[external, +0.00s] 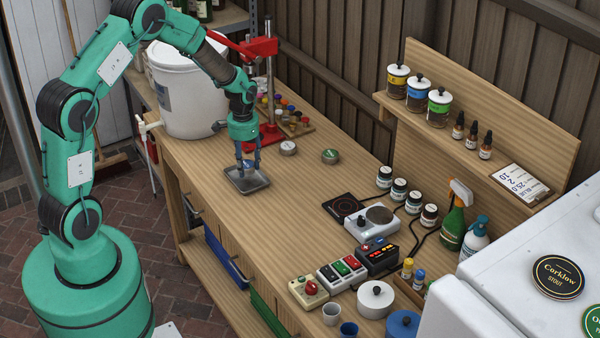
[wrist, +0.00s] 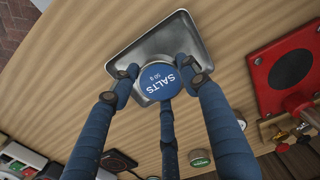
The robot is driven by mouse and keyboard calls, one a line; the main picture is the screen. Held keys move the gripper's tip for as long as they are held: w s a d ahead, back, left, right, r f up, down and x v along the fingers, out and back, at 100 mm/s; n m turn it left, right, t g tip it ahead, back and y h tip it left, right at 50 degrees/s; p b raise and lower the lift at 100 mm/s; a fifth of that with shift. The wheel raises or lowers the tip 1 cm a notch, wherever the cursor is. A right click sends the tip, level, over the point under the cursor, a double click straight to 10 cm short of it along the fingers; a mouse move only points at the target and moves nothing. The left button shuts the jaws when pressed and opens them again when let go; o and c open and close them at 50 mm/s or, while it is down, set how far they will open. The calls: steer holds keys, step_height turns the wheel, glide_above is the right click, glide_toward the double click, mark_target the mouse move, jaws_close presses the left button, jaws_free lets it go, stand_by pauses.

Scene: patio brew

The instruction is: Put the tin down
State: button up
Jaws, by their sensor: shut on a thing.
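The tin (wrist: 158,82) is round, with a blue lid reading "SALTS 50 g" in the wrist view. My gripper (wrist: 166,88) has its dark blue fingers closed around the tin's sides. In the external view my gripper (external: 248,163) points straight down at the left part of the wooden bench, and the tin is mostly hidden between the fingers. A shallow rectangular metal tray (external: 262,184) lies directly below. It also shows behind the tin in the wrist view (wrist: 184,40). I cannot tell whether the tin touches the tray.
Two small round tins, one silver-lidded (external: 288,147) and one green-lidded (external: 330,156), stand right of my gripper. A red bench press (external: 268,132) and a white bucket (external: 187,95) stand behind. The bench (external: 295,205) is clear right of the tray; a scale (external: 371,224) stands farther right.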

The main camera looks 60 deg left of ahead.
mark_target(246, 164)
steer(key=shift+f, duration=1.55)
steer(key=shift+f, duration=0.15)
steer(key=o, duration=0.9)
step_height(246, 164, up, 12)
steer(key=shift+r+p, duration=0.2)
steer(key=shift+p, duration=0.35)
steer(key=shift+r, duration=0.1)
